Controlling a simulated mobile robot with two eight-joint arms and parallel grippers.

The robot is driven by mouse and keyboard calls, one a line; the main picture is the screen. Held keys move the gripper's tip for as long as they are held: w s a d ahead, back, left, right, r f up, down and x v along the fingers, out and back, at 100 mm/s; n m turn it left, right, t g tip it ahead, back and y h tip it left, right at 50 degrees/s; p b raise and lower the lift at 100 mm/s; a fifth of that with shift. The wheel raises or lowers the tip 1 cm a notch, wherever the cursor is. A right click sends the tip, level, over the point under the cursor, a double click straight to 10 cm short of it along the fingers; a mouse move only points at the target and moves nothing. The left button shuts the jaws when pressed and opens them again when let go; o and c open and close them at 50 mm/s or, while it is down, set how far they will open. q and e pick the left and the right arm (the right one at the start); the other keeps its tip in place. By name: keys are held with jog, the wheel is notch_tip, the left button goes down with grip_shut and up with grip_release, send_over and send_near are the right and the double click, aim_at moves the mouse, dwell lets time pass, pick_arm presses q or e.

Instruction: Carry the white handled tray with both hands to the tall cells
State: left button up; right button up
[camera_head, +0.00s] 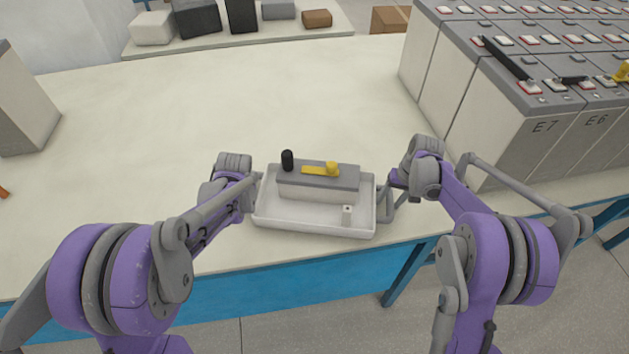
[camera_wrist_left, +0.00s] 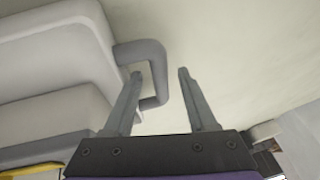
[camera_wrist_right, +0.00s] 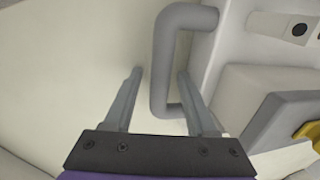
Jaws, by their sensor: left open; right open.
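The white tray (camera_head: 315,230) sits on the bench near its front edge, with a grey handle at each end. It holds a grey-topped block (camera_head: 318,187), a yellow tool (camera_head: 320,169), a black knob (camera_head: 287,160) and a small white piece (camera_head: 347,215). My left gripper (camera_wrist_left: 160,73) is open, with the left handle's bar (camera_wrist_left: 156,65) between its fingers. My right gripper (camera_wrist_right: 160,72) is open, with the right handle's bar (camera_wrist_right: 160,60) between its fingers. In the head view the left fingertips are mostly hidden. The tall cells (camera_head: 545,125), labelled E7 and E6, stand at the right.
A pale shelf (camera_head: 240,38) with several blocks stands at the back. A grey block (camera_head: 22,105) stands at the far left. The cream bench (camera_head: 300,90) is clear behind the tray. Black and yellow tools lie on the cell tops.

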jog(key=shift+r, duration=0.15)
pick_arm(q)
jog(key=v, duration=0.9)
pick_arm(e)
notch_tip(320, 180, up, 12)
jog(key=d, duration=0.2)
jog(key=shift+s+d+f, duration=0.15)
jog(key=shift+d+f, duration=0.05)
pick_arm(q)
jog(key=shift+s+a+r, duration=0.1)
jog(key=shift+s+a, duration=0.25)
jog(key=shift+a, duration=0.7)
jog(key=shift+s+a, duration=0.2)
jog(key=shift+a, duration=0.7)
jog(key=shift+s+a, duration=0.25)
jog(key=shift+a, duration=0.7)
pick_arm(e)
jog(key=shift+f, duration=0.2)
pick_arm(q)
jog(key=shift+r, duration=0.1)
pick_arm(e)
jog(key=d, duration=0.6)
jog(key=shift+s, duration=0.1)
